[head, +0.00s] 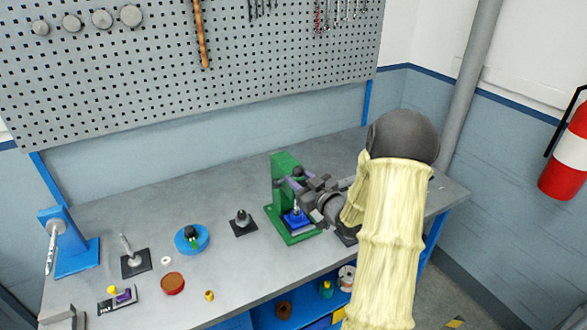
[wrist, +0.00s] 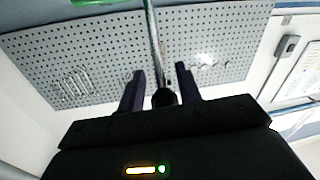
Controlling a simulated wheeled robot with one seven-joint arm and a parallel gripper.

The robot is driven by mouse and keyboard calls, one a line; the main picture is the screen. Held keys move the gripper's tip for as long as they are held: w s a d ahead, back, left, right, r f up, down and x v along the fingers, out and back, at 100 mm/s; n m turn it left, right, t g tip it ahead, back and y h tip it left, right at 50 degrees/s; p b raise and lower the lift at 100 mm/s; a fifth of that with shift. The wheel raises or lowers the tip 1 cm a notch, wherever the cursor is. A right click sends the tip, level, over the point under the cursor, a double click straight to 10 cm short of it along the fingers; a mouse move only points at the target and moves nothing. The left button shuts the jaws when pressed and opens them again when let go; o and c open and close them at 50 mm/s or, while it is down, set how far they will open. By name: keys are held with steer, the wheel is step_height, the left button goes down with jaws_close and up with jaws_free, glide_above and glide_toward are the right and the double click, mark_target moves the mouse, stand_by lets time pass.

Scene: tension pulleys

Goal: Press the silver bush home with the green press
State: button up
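The green press (head: 283,172) stands near the right end of the bench, with a blue block (head: 291,221) on its base. A small silver piece (head: 297,209) stands upright over that block. It is too small to tell whether it is the bush or part of the press. My gripper (head: 291,184) is at the press, beside its upper part. In the wrist view, a silver rod (wrist: 152,35) with a black knob (wrist: 163,97) runs between my two purple fingers (wrist: 160,78). The fingers are apart, with gaps seen beside the knob.
A dark stand (head: 242,224), a blue round holder (head: 203,239), a rod stand (head: 134,263) and a blue stand (head: 76,255) line the bench to the left. A red-brown dish (head: 172,284) and brass bush (head: 209,296) lie in front. The pegboard (head: 150,70) is behind.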

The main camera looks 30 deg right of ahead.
steer(key=shift+w+a+p, duration=0.15)
steer(key=shift+w+p, duration=0.05)
steer(key=shift+w, duration=0.5)
steer(key=shift+w+a+p, duration=0.1)
steer(key=shift+w+p, duration=0.1)
steer(key=shift+w, duration=0.5)
jaws_close()
steer(key=shift+f, duration=0.1)
